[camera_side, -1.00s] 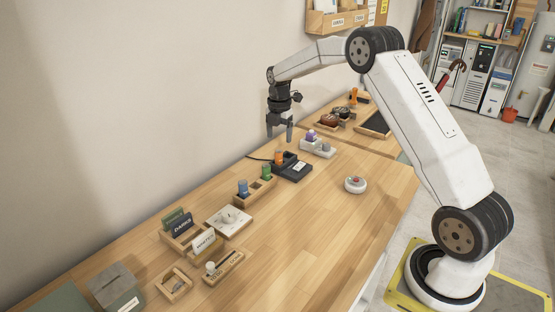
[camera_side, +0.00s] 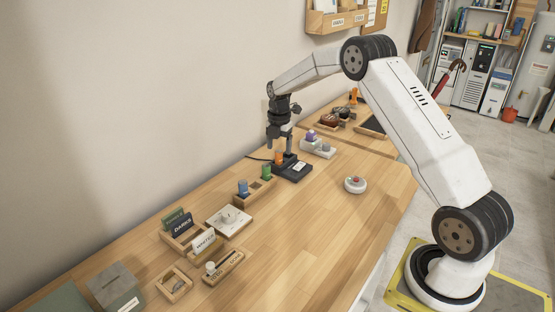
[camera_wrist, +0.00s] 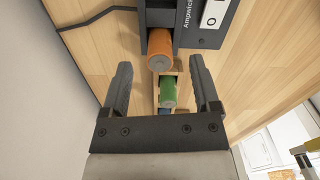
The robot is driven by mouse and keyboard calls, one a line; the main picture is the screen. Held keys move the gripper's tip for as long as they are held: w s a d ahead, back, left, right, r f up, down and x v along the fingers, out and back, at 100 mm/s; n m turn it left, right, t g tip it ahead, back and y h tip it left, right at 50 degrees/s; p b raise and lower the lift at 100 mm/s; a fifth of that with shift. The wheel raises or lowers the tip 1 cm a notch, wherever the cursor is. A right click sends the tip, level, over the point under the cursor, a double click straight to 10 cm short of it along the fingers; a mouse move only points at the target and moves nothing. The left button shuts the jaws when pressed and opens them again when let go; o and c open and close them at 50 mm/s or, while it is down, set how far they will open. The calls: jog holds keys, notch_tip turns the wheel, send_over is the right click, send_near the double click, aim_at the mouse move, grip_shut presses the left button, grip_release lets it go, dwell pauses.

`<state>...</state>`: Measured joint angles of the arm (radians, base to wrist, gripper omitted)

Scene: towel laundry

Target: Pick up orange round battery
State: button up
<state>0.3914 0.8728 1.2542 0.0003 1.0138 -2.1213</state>
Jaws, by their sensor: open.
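The orange round battery (camera_side: 279,157) stands upright in the dark charger (camera_side: 293,172) on the wooden table. In the wrist view the orange battery (camera_wrist: 160,52) shows near the top middle, seated at the edge of the dark charger (camera_wrist: 205,22). My gripper (camera_side: 279,149) is open, pointing down right at the orange battery, with its fingers at the battery's height. In the wrist view my gripper (camera_wrist: 161,78) has one finger on each side, with the battery between and slightly beyond the tips. Whether a finger touches it I cannot tell.
A green battery (camera_side: 266,172) and a blue battery (camera_side: 243,187) stand in a wooden rack (camera_side: 262,188) in front of the charger. A grey-white holder (camera_side: 318,148) stands behind. The wall is close at left.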

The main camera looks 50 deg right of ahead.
aim_at(279, 151)
jog(key=shift+a+f, duration=0.1)
jog(key=shift+f, duration=1.8)
grip_shut()
